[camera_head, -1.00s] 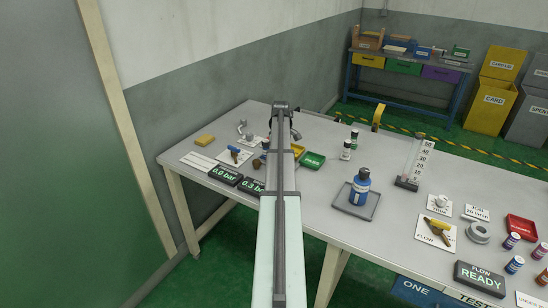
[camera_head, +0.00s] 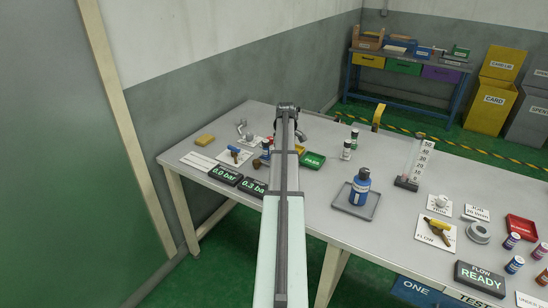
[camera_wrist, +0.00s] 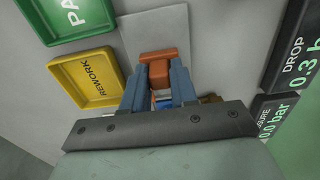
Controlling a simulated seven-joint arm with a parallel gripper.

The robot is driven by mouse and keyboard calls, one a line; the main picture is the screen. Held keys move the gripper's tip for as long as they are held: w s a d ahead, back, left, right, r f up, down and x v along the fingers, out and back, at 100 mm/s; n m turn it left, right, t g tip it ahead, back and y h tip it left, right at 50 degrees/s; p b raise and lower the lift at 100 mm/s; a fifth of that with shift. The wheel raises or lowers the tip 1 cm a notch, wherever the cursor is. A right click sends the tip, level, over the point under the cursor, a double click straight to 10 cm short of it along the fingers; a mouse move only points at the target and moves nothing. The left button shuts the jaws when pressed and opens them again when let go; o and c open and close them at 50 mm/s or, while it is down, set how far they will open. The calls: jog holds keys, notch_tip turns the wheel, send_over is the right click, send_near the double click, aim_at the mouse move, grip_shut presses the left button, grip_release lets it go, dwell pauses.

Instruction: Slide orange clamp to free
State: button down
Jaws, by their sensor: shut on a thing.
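The orange clamp (camera_wrist: 158,57) is in the upper middle of the wrist view, on a pale grey plate (camera_wrist: 133,30). My gripper (camera_wrist: 157,70) has its two blue fingers on either side of the clamp's block and is shut on it. A small blue and white part shows between the fingers, below the clamp, mostly hidden. In the head view my own arm hides the clamp and the gripper.
A yellow REWORK tray (camera_wrist: 114,66) and a green PASS tray (camera_wrist: 57,27) lie left of the fingers in the wrist view. Pressure displays (camera_wrist: 301,75) stand at right. In the head view, a blue bottle (camera_head: 360,188) stands on a grey tray (camera_head: 342,207).

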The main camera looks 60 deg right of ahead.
jog(key=shift+s, duration=0.1)
jog(key=c, duration=1)
grip_release()
jog(key=shift+c, duration=0.2)
jog(key=shift+r, duration=0.15)
jog(key=shift+r, duration=2.85)
